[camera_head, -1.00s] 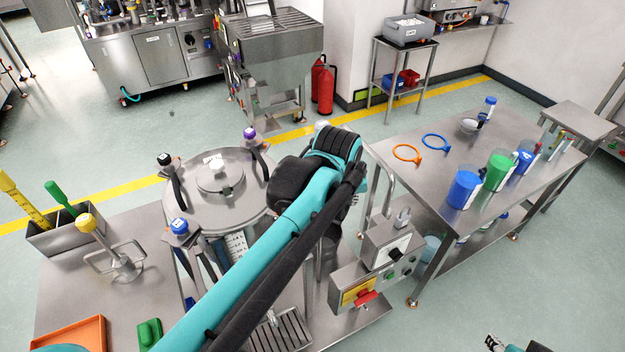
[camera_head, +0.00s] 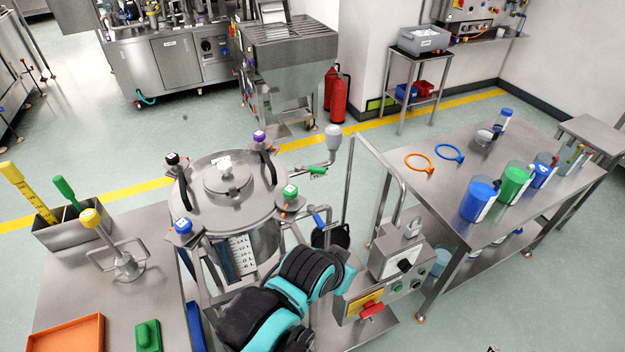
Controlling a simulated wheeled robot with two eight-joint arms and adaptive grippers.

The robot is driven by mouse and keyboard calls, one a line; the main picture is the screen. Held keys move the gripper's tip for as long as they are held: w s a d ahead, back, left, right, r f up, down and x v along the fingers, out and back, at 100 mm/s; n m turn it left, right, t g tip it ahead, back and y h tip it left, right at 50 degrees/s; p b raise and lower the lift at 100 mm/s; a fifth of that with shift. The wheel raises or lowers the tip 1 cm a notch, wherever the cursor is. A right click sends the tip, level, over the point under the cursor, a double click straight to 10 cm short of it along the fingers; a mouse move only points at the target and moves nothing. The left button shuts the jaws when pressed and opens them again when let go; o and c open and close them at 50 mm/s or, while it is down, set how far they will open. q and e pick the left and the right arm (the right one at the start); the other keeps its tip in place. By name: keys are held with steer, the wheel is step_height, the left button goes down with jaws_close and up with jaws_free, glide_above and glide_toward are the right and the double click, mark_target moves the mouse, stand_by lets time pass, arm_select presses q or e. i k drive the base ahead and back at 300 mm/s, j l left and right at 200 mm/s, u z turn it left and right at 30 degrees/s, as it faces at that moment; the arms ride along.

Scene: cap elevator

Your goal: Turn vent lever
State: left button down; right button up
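A steel vessel with a round lid (camera_head: 226,185) stands at centre left. A pipe at its right carries a grey-white bulb (camera_head: 334,137) and a small green lever (camera_head: 318,170). A blue handle (camera_head: 319,219) sits lower on the vessel's right side. I cannot tell for certain which of these is the vent lever. My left arm, teal and black, lies bent in front of the vessel's lower right; I cannot make out its gripper's fingers. Only a tip of my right gripper (camera_head: 492,349) shows at the bottom edge, far from the vessel.
A control box (camera_head: 390,255) with a red knob stands right of the vessel, beside tall steel rails. A steel table (camera_head: 450,195) at right holds beakers and rings. A bench (camera_head: 75,275) at left holds tools and an orange tray (camera_head: 66,335).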

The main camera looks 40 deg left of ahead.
mark_target(298, 167)
steer(key=i+l+u, duration=0.1)
steer(key=u, duration=0.3)
steer(key=i+l+u, duration=0.1)
steer(key=u, duration=0.35)
steer(key=l, duration=0.1)
